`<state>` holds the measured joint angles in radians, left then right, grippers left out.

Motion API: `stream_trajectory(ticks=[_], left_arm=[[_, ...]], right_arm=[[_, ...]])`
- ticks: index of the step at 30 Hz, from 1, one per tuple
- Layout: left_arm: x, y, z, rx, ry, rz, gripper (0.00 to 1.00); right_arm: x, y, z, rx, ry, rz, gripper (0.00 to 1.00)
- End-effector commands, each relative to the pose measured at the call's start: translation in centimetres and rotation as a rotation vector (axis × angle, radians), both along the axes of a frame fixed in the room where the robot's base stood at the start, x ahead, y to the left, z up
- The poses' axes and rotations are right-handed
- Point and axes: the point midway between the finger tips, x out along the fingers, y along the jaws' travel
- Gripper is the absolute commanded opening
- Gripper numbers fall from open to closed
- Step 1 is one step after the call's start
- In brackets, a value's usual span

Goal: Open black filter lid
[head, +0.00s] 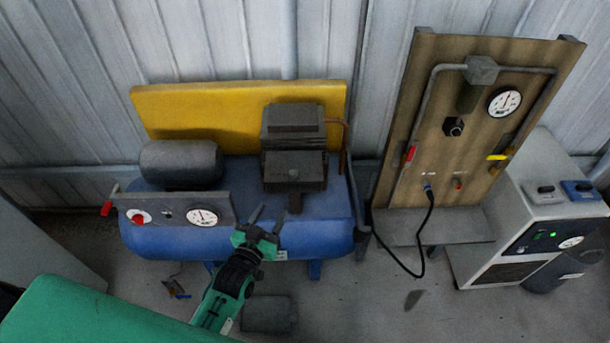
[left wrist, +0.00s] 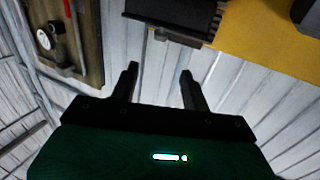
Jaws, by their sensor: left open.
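A dark, boxy filter housing (head: 294,152) sits on top of the blue compressor tank (head: 180,240), in front of a yellow panel. A flat black lid-like piece (head: 296,166) shows on its front; I cannot tell whether it is open. My left gripper (head: 268,219) is open and empty, in front of and below the housing, apart from it. In the left wrist view the two fingers (left wrist: 159,72) are spread with nothing between them. A dark ribbed block (left wrist: 172,16) shows beyond them at the top. My right gripper is not in view.
A pressure gauge panel (head: 172,212) is at the tank's left front. A wooden board (head: 470,140) with a gauge and pipes stands to the right, with a black hose below. A white cabinet (head: 535,215) stands at far right. The yellow panel (head: 200,106) stands behind.

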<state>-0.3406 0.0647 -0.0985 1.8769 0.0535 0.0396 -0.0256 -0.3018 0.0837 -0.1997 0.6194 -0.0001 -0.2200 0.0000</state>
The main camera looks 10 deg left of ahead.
Motion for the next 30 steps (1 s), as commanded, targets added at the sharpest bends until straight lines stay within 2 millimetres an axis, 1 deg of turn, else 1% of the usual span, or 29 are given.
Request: stream_trajectory(ticks=[5, 9, 21, 25, 30], left_arm=[[1.7, -0.2, 0.3, 0.000, -0.004, 0.000, 0.47], [4.0, -0.5, 0.3, 0.000, -0.003, 0.000, 0.47], [10.8, -1.3, 0.2, 0.001, -0.001, -0.001, 0.47], [12.3, -1.4, 0.1, 0.000, 0.001, 0.000, 0.47], [13.4, -1.6, 0.1, 0.000, 0.000, 0.000, 0.47]], right_arm=[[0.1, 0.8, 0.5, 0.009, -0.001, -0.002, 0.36], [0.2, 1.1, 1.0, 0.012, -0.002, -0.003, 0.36], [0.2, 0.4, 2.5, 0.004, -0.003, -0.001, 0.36], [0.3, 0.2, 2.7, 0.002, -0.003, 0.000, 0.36], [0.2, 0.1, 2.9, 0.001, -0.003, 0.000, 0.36]])
